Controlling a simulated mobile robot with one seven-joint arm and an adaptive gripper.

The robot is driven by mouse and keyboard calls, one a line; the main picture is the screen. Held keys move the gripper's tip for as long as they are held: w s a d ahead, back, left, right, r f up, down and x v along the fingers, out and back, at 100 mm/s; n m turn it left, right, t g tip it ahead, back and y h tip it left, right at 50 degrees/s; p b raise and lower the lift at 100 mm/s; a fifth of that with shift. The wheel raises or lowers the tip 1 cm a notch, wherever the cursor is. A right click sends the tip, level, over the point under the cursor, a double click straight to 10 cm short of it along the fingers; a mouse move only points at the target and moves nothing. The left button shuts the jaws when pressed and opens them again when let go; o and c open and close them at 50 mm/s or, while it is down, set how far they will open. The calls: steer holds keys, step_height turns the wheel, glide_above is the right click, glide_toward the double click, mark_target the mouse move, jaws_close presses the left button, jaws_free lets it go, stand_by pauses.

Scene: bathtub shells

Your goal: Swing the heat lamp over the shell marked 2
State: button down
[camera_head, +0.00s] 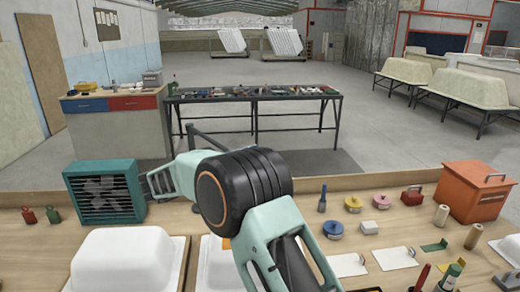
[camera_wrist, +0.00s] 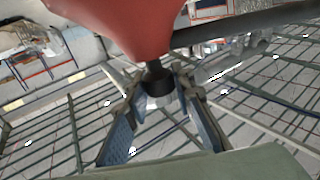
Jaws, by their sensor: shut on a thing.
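In the wrist view, a red cone-shaped shade (camera_wrist: 125,22), which looks like the heat lamp, fills the top, with a dark bar (camera_wrist: 245,25) running off to the right. My gripper (camera_wrist: 160,88) is shut on the short dark stem (camera_wrist: 158,72) below the shade. A white shell (camera_head: 125,258) lies at the front left of the bench. Part of a second white shell (camera_head: 215,265) shows to its right, partly behind my arm. I can read no number on either.
A teal fan heater (camera_head: 105,192) stands at the bench's left, close to my arm. Tape rolls, including a blue one (camera_head: 333,229), white sheets (camera_head: 395,258), bottles and an orange box (camera_head: 472,190) crowd the right. A tool table (camera_head: 255,93) stands behind.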

steer(key=shift+s+a, duration=0.3)
steer(key=shift+a, duration=0.05)
steer(key=c, duration=1.6)
jaws_free()
steer(key=shift+a, duration=0.1)
steer(key=v, duration=1.2)
